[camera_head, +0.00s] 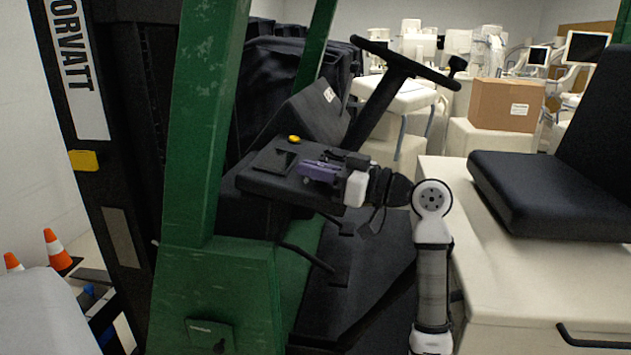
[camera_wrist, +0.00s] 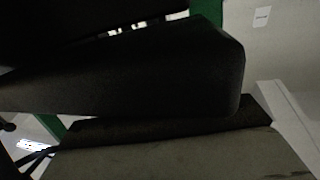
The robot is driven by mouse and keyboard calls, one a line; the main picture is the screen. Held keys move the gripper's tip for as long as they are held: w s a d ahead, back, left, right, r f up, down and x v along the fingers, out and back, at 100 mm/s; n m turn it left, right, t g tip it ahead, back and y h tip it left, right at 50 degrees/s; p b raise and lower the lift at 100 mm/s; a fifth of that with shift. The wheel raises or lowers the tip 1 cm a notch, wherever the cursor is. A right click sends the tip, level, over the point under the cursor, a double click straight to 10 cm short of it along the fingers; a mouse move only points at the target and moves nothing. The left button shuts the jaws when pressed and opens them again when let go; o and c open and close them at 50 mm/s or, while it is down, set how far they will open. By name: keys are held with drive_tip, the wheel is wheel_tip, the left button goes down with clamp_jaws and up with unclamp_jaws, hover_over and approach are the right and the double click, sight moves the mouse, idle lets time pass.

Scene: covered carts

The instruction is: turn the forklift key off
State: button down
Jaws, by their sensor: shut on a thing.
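My gripper (camera_head: 318,170), with purple finger parts, is at the top of the dark console (camera_head: 262,187) below the steering wheel, reaching in from the right. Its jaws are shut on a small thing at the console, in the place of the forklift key. The key itself is hidden by the fingers, so its angle cannot be told. The gripper's fingers do not show in the wrist view, which is mostly filled by a dark rounded panel (camera_wrist: 150,75).
A yellow-topped button (camera_head: 294,139) stands on the console behind my gripper. The steering wheel (camera_head: 405,63) is above and its column slants close by. A green post (camera_head: 205,120) is to the left. A black seat (camera_head: 545,190) is to the right. Boxes and covered carts stand behind.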

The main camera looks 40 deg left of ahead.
drive_tip(key=shift+s+d+n+g+h+b, duration=0.15)
drive_tip(key=shift+n+g+h+b, duration=0.2)
drive_tip(key=shift+n+g+h, duration=0.9)
drive_tip(key=shift+n+g+y, duration=0.25)
drive_tip(key=shift+n+g, duration=0.1)
drive_tip(key=shift+g, duration=0.4)
drive_tip(key=c, duration=1.6)
unclamp_jaws()
drive_tip(key=shift+o, duration=0.2)
drive_tip(key=b+v, duration=0.3)
drive_tip(key=v, duration=1)
drive_tip(key=shift+w+d, duration=0.2)
drive_tip(key=shift+d, duration=0.1)
